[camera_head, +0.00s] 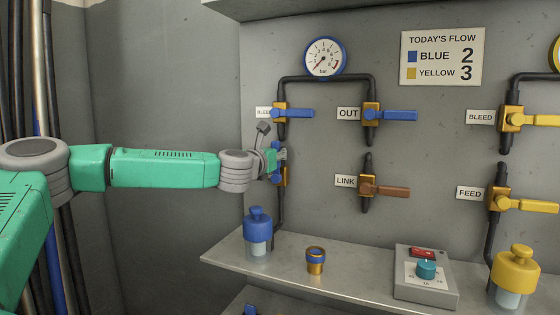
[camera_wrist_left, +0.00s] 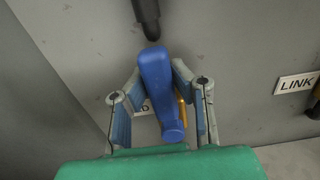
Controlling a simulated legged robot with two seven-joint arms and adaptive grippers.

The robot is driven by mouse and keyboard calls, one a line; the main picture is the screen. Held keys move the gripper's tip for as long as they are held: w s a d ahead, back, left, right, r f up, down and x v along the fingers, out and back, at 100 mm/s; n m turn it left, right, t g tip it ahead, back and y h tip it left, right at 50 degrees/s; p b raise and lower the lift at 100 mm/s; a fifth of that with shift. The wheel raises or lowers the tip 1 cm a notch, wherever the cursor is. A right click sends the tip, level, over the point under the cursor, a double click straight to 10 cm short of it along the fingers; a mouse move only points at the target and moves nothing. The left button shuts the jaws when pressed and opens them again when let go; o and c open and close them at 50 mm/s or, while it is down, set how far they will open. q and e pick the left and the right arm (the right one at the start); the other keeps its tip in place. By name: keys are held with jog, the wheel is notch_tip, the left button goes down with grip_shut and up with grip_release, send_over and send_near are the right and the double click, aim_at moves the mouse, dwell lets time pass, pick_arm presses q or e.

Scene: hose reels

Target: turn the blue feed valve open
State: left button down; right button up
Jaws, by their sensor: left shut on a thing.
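The blue feed valve's handle (camera_wrist_left: 157,85) lies between the two fingers of my left gripper (camera_wrist_left: 162,90), which is shut on it. In the wrist view the handle runs roughly in line with the black pipe (camera_wrist_left: 146,14) above it. A bit of the valve's brass body (camera_wrist_left: 184,113) shows behind it, and only a "D" of its label (camera_wrist_left: 142,110) shows. In the head view my left gripper (camera_head: 277,158) covers most of this valve; its brass body (camera_head: 283,177) shows at the right. My right gripper is in neither view.
Close above is the blue bleed valve (camera_head: 295,113), its handle pointing right. The blue OUT valve (camera_head: 395,115) and brown-handled LINK valve (camera_head: 385,190) are to the right. Below, a shelf (camera_head: 345,282) carries a blue-capped bottle (camera_head: 257,232), a brass cup (camera_head: 316,262) and a control box (camera_head: 427,290).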

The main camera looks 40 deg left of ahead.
pick_arm(q)
jog(key=shift+f, duration=0.8)
jog(key=c, duration=1.4)
grip_release()
jog(key=shift+s+a, duration=0.1)
jog(key=shift+s, duration=0.05)
jog(key=shift+o, duration=0.2)
jog(key=shift+a+r, duration=0.1)
jog(key=shift+r, duration=0.15)
jog(key=shift+s, duration=0.1)
jog(key=v, duration=1.1)
jog(key=shift+s, duration=0.35)
jog(key=shift+f, duration=0.1)
